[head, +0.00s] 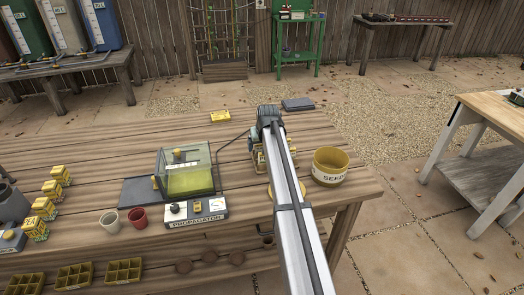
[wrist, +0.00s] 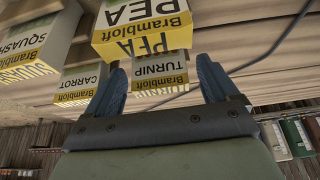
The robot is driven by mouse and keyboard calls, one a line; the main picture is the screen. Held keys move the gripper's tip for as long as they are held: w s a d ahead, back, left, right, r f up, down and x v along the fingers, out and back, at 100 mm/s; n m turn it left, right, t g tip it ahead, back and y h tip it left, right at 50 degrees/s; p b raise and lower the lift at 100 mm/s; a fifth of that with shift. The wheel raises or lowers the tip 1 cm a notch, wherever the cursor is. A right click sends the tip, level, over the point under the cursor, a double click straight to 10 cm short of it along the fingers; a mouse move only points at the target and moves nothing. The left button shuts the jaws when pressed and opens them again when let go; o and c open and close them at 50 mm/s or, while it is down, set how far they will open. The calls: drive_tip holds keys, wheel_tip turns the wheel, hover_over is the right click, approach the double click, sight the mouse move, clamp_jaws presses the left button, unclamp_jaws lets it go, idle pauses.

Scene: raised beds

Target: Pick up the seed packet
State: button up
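Several yellow-and-white seed packets show upside down in the wrist view: PEA (wrist: 145,27), TURNIP (wrist: 160,75), CARROT (wrist: 78,84) and SQUASH (wrist: 35,45). My gripper (wrist: 160,72) is open, with its two blue fingers apart. The turnip packet shows between the fingertips, and the pea packet is just above it in the picture. I cannot tell whether either finger touches a packet. In the head view, yellow packets (head: 257,157) on the wooden bench are partly hidden behind my arm, and my fingers are hidden too.
A yellow SEED pot (head: 331,167) stands right of my arm. A clear-lidded propagator (head: 187,171), two small pots (head: 138,218) and more yellow packets (head: 43,208) are to the left. A yellow item (head: 220,116) and a dark flat item (head: 297,104) lie near the far edge.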

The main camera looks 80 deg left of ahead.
drive_tip(key=c, duration=0.9)
drive_tip(key=shift+r, duration=0.1)
wheel_tip(320, 180, up, 10)
drive_tip(key=shift+w+d+f, duration=0.1)
drive_tip(key=shift+w, duration=0.05)
drive_tip(key=shift+w+d+r, duration=0.15)
drive_tip(key=shift+w+r, duration=0.1)
drive_tip(key=w+d+r, duration=0.1)
drive_tip(key=w+d, duration=0.5)
drive_tip(key=w, duration=0.4)
drive_tip(key=w+d+r, duration=0.1)
drive_tip(key=w+d, duration=0.6)
drive_tip(key=w, duration=0.4)
drive_tip(key=shift+w+d+r, duration=0.15)
drive_tip(key=shift+d+r, duration=0.1)
drive_tip(key=shift+r, duration=0.05)
drive_tip(key=shift+a, duration=0.15)
